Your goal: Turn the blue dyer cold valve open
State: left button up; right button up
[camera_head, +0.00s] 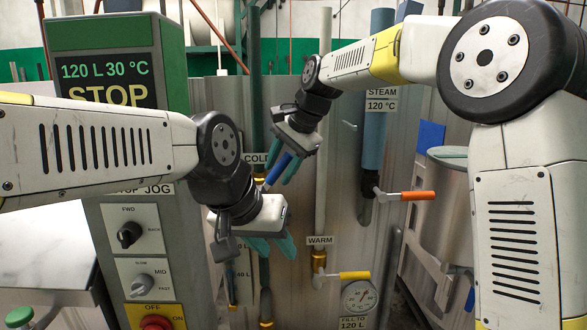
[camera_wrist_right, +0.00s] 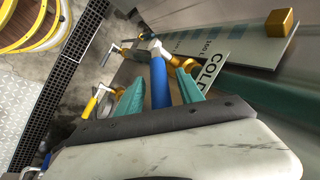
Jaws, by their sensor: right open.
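The cold valve's blue handle (camera_head: 277,170) points up and to the right from its brass body, beside the COLD label (camera_head: 255,159). In the right wrist view the blue handle (camera_wrist_right: 159,82) lies between the two teal fingers of my right gripper (camera_wrist_right: 160,88), with a visible gap on each side. The brass valve body (camera_wrist_right: 186,64) sits just beyond the fingertips. My right gripper (camera_head: 281,169) is open around the handle in the head view. My left gripper (camera_head: 273,246) is lower, apart from the valve, its teal fingers spread and empty.
The warm valve's yellow handle (camera_head: 354,275) and a round gauge (camera_head: 359,296) are to the lower right. The steam valve's orange handle (camera_head: 417,196) is farther right. A green control box (camera_head: 118,40) with knobs stands left. Vertical pipes run close behind both grippers.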

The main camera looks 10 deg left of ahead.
jog(key=v, duration=0.7)
jog(key=shift+d+r, duration=0.2)
jog(key=shift+r, duration=0.15)
jog(key=s+d+n+t, duration=0.1)
jog(key=s+d, duration=0.3)
jog(key=d, duration=0.7)
jog(key=s+d+f+n+t+h, duration=0.1)
jog(key=s+d+f+n, duration=0.1)
jog(key=s+d+f, duration=0.4)
jog(key=s+d+f+n+t+h, duration=0.1)
jog(key=s+d+f+n+h, duration=0.1)
jog(key=s+d+f, duration=0.5)
jog(key=s+d, duration=0.4)
jog(key=d, duration=0.2)
jog(key=shift+s+f+t, duration=0.2)
jog(key=shift+f+t, duration=0.1)
jog(key=shift+t, duration=0.1)
jog(key=shift+d, duration=0.1)
